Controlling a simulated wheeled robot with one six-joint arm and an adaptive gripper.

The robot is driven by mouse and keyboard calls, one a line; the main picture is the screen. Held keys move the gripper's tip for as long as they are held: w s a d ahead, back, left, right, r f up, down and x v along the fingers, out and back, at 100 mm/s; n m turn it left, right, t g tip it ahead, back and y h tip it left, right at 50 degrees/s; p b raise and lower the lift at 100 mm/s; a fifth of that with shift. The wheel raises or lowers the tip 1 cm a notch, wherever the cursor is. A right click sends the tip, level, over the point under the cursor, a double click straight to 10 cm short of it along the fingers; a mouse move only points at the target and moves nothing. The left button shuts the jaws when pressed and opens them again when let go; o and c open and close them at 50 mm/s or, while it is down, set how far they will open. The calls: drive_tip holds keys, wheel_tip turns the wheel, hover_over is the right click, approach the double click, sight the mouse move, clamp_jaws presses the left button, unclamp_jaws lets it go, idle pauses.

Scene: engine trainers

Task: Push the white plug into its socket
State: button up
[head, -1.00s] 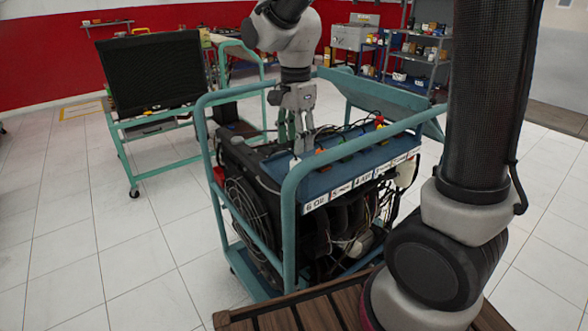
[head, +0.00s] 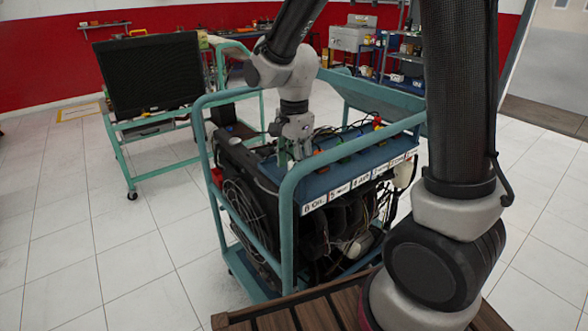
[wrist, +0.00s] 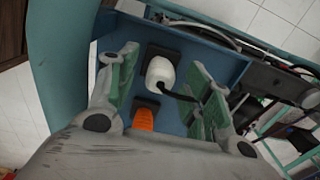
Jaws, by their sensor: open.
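The white plug (wrist: 160,75) shows in the wrist view, with a black cable running from it to the right. It stands at a black socket (wrist: 166,52) on the blue panel (wrist: 203,63). How deep it sits in the socket cannot be told. My gripper (head: 293,154) is open and points down over the near left part of the panel. In the wrist view its green-padded fingers stand on both sides of the white plug, with gaps between them and it. In the head view I cannot make out the white plug behind the fingers.
An orange plug (wrist: 143,120) sits close to the white one, between the finger bases in the wrist view. Teal cart rails (head: 287,205) rise close around the panel. Other plugs and loose cables lie along the panel. A black screen (head: 150,75) stands left.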

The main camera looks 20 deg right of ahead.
sight(294, 161)
drive_tip(key=shift+f, duration=0.55)
clamp_jaws()
drive_tip(key=shift+r, duration=0.1)
wheel_tip(294, 161, up, 10)
drive_tip(key=shift+f, duration=0.1)
idle(0.5)
drive_tip(key=shift+f, duration=1.5)
